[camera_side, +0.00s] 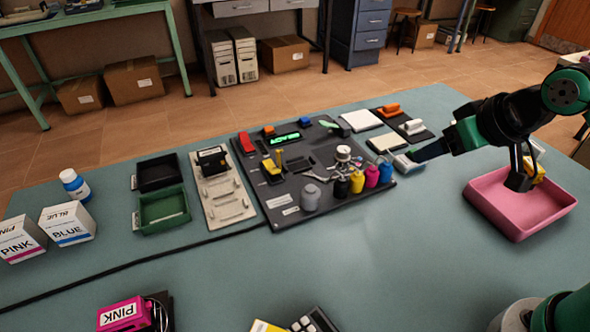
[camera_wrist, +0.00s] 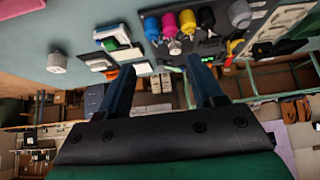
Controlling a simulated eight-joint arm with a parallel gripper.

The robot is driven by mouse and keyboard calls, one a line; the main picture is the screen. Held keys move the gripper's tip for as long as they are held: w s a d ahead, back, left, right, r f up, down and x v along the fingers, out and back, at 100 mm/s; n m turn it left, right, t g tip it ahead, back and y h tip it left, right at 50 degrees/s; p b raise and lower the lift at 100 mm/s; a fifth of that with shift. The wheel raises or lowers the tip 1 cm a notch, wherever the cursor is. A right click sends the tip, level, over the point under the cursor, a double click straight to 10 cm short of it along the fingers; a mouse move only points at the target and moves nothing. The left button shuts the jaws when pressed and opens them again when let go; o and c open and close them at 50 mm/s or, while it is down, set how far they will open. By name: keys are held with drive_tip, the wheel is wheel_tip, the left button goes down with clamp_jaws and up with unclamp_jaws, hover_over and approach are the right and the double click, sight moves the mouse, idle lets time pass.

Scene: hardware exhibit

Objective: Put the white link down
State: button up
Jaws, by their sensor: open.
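A small white block (camera_side: 412,126) that looks like the white link rests on a dark pad at the back right of the table. A whitish piece (camera_side: 404,163) also lies just left of my gripper's tip; I cannot tell which of the two is the link. My gripper (camera_side: 430,151) is low over the table's right part, its dark blue fingers pointing left. In the wrist view my gripper (camera_wrist: 163,88) has its two fingers well apart, with nothing between them. A white piece (camera_wrist: 112,33) shows beyond the left finger there.
A pink tray (camera_side: 490,208) stands right of my gripper. A dark board (camera_side: 282,200) holds several coloured bottles (camera_side: 372,177). An orange block (camera_side: 391,108) and pale pads (camera_side: 361,120) lie behind it. The front right tabletop (camera_side: 400,250) is clear.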

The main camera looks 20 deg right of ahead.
drive_tip(key=w+d+r+m+g, duration=0.1)
drive_tip(key=w+d+r+m, duration=0.1)
drive_tip(key=w+d+m, duration=0.4)
drive_tip(key=m+g+h, duration=0.1)
drive_tip(key=m+g, duration=0.1)
drive_tip(key=m, duration=3)
hover_over(536, 145)
drive_tip(key=s, duration=0.2)
drive_tip(key=f, duration=0.9)
drive_tip(key=shift+s+a+f, duration=0.15)
drive_tip(key=shift+a+f, duration=0.05)
drive_tip(key=shift+a, duration=0.05)
drive_tip(key=shift+d+f+m, duration=0.1)
drive_tip(key=shift+f+m, duration=0.2)
drive_tip(key=shift+f, duration=0.05)
drive_tip(key=shift+x, duration=2.45)
clamp_jaws()
